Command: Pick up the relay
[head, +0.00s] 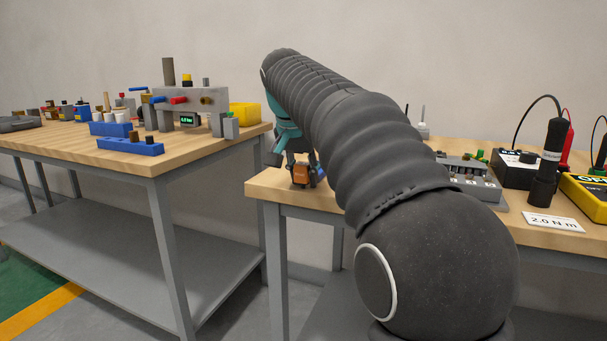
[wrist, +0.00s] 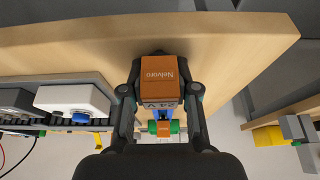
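The relay is an orange block with printed lettering and a "24 V" mark. It shows in the wrist view (wrist: 163,78) between the two fingers of my gripper (wrist: 162,92). In the head view the relay (head: 302,174) is at the left end of the near bench, below my gripper (head: 292,152). The fingers lie close along both sides of the relay. I cannot tell whether they touch it, or whether it still rests on the bench. A blue part and a small green and orange part show below it in the wrist view. My arm hides part of the bench.
The near bench (head: 265,188) also holds a grey module (head: 470,183), a black meter (head: 515,168), a yellow meter (head: 588,195) and a "2.0 N m" card (head: 553,222). A gap separates it from the left bench (head: 190,158), which carries blue holders and a grey fixture.

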